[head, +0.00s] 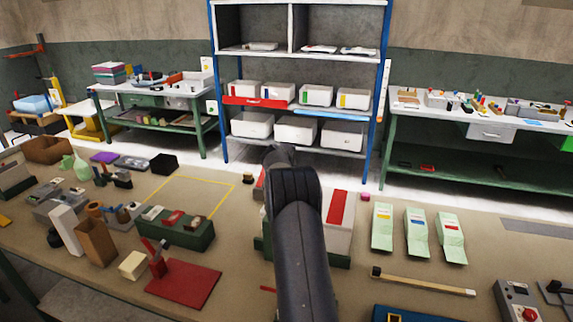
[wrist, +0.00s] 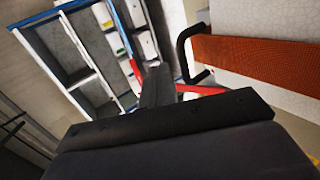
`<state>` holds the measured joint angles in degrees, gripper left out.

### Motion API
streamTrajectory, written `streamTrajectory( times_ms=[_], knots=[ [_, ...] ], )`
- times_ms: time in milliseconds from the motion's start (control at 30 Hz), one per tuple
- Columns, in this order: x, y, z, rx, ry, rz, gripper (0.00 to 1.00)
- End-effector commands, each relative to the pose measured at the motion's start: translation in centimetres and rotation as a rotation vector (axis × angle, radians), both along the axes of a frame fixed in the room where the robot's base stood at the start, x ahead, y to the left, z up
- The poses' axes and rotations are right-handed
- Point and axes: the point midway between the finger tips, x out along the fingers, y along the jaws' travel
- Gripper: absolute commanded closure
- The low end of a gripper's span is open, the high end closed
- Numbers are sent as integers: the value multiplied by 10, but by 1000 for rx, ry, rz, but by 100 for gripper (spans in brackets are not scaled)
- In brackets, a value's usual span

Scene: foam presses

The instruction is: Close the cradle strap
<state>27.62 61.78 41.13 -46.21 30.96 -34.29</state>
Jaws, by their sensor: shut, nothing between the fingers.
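A pale block (head: 338,240) sits in a green cradle (head: 338,261) at the middle of the bench, partly hidden by my arm. A red strap (head: 338,208) shows on its right part in the head view. In the wrist view an orange-red woven strap (wrist: 255,58) lies over a white textured surface (wrist: 285,18), with a black wire loop (wrist: 188,50) at its left end. My gripper (wrist: 156,75) is shut and empty, left of the loop and apart from it in the picture. In the head view my arm hides its fingertips. Whether the strap is fastened cannot be told.
A green tray (head: 180,232) with small items and a red plate (head: 184,285) stand left of the cradle. Light green packets (head: 416,236) and a wooden-handled tool (head: 425,283) lie right. A shelf rack (head: 300,90) stands behind. The yellow-outlined area (head: 197,196) is mostly clear.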

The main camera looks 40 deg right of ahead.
Motion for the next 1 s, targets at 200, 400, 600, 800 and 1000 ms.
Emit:
streamTrajectory(
  times_ms=[200,400,600,800,1000],
  knots=[
    [-16,22,15,-1,-2,2,100],
    [-31,42,31,-1,-2,0,100],
    [-41,56,42,0,-1,1,100],
    [-45,61,47,0,0,0,100],
    [-45,61,48,0,0,0,100]
  ],
)
